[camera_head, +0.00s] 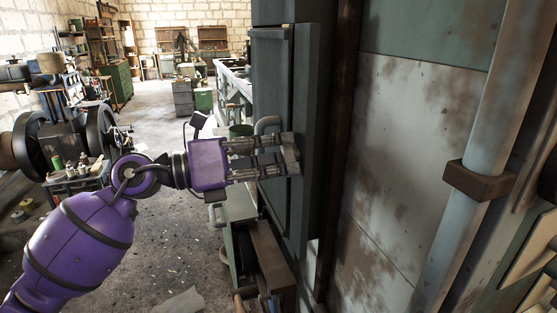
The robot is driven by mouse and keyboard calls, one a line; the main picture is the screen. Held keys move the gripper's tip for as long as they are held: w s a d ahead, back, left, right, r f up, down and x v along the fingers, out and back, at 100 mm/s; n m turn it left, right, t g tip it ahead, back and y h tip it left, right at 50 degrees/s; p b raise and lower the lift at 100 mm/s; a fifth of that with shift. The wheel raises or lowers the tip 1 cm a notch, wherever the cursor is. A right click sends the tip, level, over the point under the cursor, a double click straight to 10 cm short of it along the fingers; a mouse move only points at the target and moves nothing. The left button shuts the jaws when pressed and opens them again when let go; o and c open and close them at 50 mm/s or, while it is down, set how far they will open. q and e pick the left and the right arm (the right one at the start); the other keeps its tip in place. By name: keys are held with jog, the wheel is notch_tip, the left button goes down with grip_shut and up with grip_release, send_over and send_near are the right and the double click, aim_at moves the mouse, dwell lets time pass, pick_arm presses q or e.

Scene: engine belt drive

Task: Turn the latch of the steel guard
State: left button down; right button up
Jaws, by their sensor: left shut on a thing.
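The steel guard (270,75) is a tall, dark grey-green panel standing upright right of centre. My left gripper (288,154) is in front of it, with its purple body to the left and its two fingers reaching right across the panel. The fingers are closed at the guard's face, on what seems to be its latch. The latch is mostly hidden by the fingertips, so its angle cannot be told. My right gripper is out of view.
A wall with rusty stains (385,170) and a thick grey pipe (495,110) stand on the right. A machine with dark wheels (100,131) is on the left. Open floor (160,250) lies between.

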pick_arm(q)
jog(key=m+b, duration=0.2)
jog(key=m, duration=0.2)
jog(key=shift+f, duration=0.1)
jog(key=shift+m+b, duration=0.9)
jog(key=shift+m, duration=0.6)
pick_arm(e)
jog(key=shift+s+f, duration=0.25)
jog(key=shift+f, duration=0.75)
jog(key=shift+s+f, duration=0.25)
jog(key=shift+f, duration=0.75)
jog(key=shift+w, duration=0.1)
pick_arm(q)
jog(key=c, duration=1.7)
grip_release()
jog(key=shift+d, duration=0.1)
jog(key=shift+c, duration=0.2)
jog(key=shift+d, duration=0.1)
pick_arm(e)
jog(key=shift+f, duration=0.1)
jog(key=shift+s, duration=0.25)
